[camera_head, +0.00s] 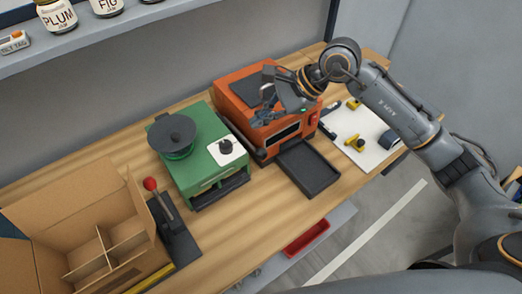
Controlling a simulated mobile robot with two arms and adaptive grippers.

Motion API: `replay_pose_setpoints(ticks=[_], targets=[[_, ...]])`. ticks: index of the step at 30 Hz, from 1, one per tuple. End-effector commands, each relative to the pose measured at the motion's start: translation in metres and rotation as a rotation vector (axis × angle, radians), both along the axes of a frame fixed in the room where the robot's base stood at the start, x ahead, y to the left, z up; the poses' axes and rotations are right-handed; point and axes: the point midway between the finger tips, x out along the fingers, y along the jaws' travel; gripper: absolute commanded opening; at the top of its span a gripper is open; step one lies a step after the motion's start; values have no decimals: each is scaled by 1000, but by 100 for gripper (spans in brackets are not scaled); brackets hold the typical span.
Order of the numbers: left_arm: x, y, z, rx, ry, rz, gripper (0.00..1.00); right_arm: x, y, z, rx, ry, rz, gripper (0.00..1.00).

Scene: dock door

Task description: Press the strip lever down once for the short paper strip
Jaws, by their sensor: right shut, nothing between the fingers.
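A lever with a red ball knob (150,184) stands tilted on a dark base plate (180,243), between the cardboard box and the green machine. I cannot tell from a label whether it is the strip lever. The green machine (225,178) has a dark round lid on top, a black knob on a white plate (229,152) and a dark slot at its front. No paper strip can be made out. My right gripper (262,118) is shut and empty, at the orange machine's front upper part; I cannot tell if it touches. My left gripper is out of view.
An orange machine (240,98) has a dark tray (308,169) in front. A white mat (377,150) with yellow and black tools lies at the right. An open divided cardboard box (80,215) fills the left end. A shelf (90,36) with jars runs above.

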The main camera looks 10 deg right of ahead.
Motion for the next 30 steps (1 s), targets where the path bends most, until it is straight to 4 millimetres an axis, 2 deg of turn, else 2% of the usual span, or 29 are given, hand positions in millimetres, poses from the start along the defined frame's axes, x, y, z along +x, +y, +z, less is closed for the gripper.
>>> replay_pose_setpoints(ticks=[1, 8, 9, 12, 18, 30], targets=[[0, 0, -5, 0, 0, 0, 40, -2, -1, -11, 1, 4, 0, 0], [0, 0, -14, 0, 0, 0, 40, -6, -2, -44, 1, 3, 0, 0], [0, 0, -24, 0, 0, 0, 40, -6, -3, -52, 0, 0, 0, 0], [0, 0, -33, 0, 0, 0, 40, -7, -3, -59, -1, 0, 0, 0], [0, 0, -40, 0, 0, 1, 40, -9, -4, -66, 0, 0, 0, 0], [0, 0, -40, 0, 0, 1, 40, -9, -4, -65, 0, 1, -1, 0]])
